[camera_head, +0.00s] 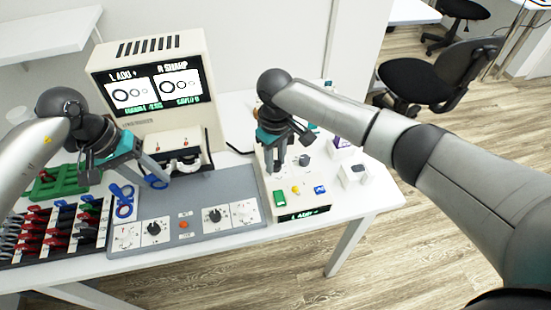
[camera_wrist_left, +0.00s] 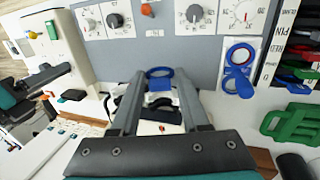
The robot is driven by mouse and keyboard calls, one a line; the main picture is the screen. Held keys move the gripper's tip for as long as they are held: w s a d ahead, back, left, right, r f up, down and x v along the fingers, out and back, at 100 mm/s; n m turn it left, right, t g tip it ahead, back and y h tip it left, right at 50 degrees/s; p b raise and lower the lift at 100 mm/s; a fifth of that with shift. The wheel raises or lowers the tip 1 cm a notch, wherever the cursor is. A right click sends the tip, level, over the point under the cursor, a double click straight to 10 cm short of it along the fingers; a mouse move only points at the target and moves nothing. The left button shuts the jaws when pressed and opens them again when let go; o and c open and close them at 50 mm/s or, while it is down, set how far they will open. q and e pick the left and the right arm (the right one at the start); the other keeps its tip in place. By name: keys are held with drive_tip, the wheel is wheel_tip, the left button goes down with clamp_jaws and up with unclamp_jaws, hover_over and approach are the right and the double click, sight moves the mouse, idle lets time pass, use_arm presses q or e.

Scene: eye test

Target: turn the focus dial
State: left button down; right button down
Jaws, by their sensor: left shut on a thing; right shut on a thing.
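My left gripper (camera_head: 152,172) is shut on a blue ring-shaped piece (camera_wrist_left: 160,74), held above the grey console's back edge. My right gripper (camera_head: 278,168) points down and is shut at the top of a white control box (camera_head: 309,198). What it grips looks like a dial, but the fingers hide most of it. I cannot read which dial is marked focus.
Another blue ringed piece (camera_head: 123,206) lies left of the console. A rack (camera_head: 58,232) of red and dark pieces and a green holder (camera_head: 55,181) stand at left. A chair (camera_head: 430,80) is beyond the table.

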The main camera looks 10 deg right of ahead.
drive_tip(key=m, duration=0.4)
drive_tip(key=c, duration=0.6)
unclamp_jaws()
wheel_tip(320, 180, up, 12)
drive_tip(key=shift+r, duration=0.1)
idle(0.4)
wheel_tip(320, 180, up, 12)
hover_over(276, 163)
idle(0.6)
drive_tip(key=shift+c, duration=0.2)
idle(1.0)
